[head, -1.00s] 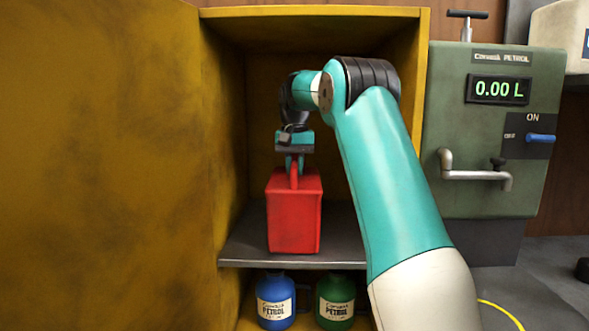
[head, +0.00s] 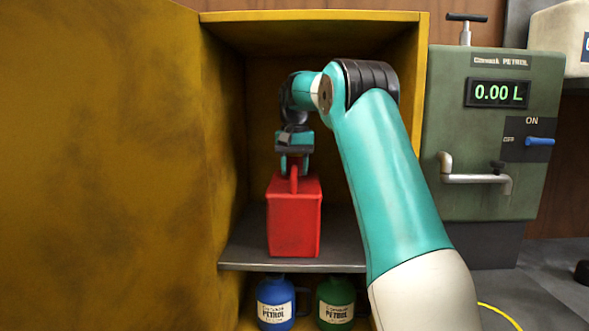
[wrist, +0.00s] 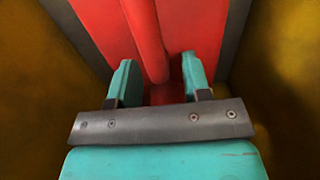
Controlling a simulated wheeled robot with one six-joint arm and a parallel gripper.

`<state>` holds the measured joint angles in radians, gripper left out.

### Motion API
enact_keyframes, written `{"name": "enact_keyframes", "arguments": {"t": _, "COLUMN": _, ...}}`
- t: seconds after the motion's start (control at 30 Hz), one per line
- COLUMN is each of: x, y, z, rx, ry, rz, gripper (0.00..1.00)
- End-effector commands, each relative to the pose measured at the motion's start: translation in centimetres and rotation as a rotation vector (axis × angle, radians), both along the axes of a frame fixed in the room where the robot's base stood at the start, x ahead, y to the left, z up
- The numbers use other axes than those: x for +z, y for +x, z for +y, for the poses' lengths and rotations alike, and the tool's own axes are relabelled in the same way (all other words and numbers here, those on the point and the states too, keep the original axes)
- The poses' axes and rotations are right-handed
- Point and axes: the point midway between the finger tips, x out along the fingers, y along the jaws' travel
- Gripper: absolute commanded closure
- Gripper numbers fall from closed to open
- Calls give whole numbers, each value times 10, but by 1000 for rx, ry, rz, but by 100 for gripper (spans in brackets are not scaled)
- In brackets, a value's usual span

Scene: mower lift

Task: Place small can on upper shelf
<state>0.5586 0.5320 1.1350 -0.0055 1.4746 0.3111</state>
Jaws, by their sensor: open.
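The small can is a red box-shaped can (head: 294,225) with a handle on top. It stands upright on the upper shelf (head: 245,252) of the yellow cabinet. My gripper (head: 294,172) is just above the can, with its fingers on either side of the red handle. In the wrist view my gripper (wrist: 158,85) is open, and the handle (wrist: 148,40) runs between the two teal fingers with a gap beside them. The can's red top (wrist: 195,25) fills the space beyond the fingers.
A blue can (head: 275,300) and a green can (head: 335,300) stand below the shelf. The yellow cabinet door (head: 100,160) is at the left. A green petrol pump (head: 490,130) with a 0.00 L display stands at the right.

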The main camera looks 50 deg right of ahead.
Motion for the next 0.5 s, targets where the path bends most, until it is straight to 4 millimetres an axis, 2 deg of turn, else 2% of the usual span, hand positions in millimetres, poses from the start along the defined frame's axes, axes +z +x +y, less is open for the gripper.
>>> {"name": "enact_keyframes", "arguments": {"t": 0.03, "x": 12, "y": 0, "z": 0, "rx": 0, "ry": -1, "rz": -1, "gripper": 56}}
{"name": "enact_keyframes", "arguments": {"t": 0.3, "x": 56, "y": 0, "z": 0, "rx": -1, "ry": 0, "rz": -1, "gripper": 56}}
{"name": "enact_keyframes", "arguments": {"t": 0.5, "x": 68, "y": 0, "z": 0, "rx": -1, "ry": 2, "rz": 1, "gripper": 56}}
